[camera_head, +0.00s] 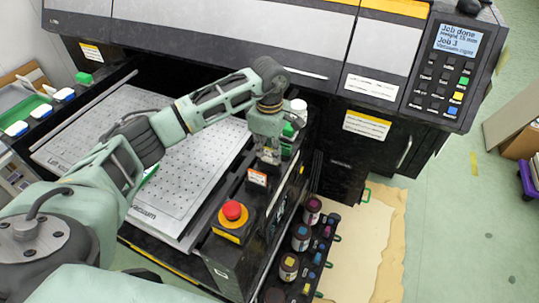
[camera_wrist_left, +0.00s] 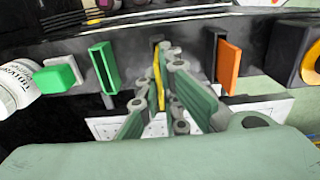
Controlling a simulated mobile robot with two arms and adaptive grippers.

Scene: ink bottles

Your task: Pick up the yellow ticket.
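The yellow ticket (camera_wrist_left: 158,75) shows edge-on in the left wrist view as a thin upright strip. It stands in a row between a green ticket (camera_wrist_left: 104,68) on its left and an orange ticket (camera_wrist_left: 229,66) on its right. My left gripper (camera_wrist_left: 160,88) has its fingers close together with the yellow strip between them, and they appear to touch it. In the head view my left gripper (camera_head: 268,155) points down over the machine's front ledge and hides the yellow ticket. My right gripper is not in view.
A red emergency button (camera_head: 232,211) stands near the ledge. Ink bottles (camera_head: 301,236) fill a black rack below right. A white bottle (camera_head: 299,108) stands behind the gripper. A perforated bed (camera_head: 110,150) lies left, the printer's control panel (camera_head: 446,75) back right.

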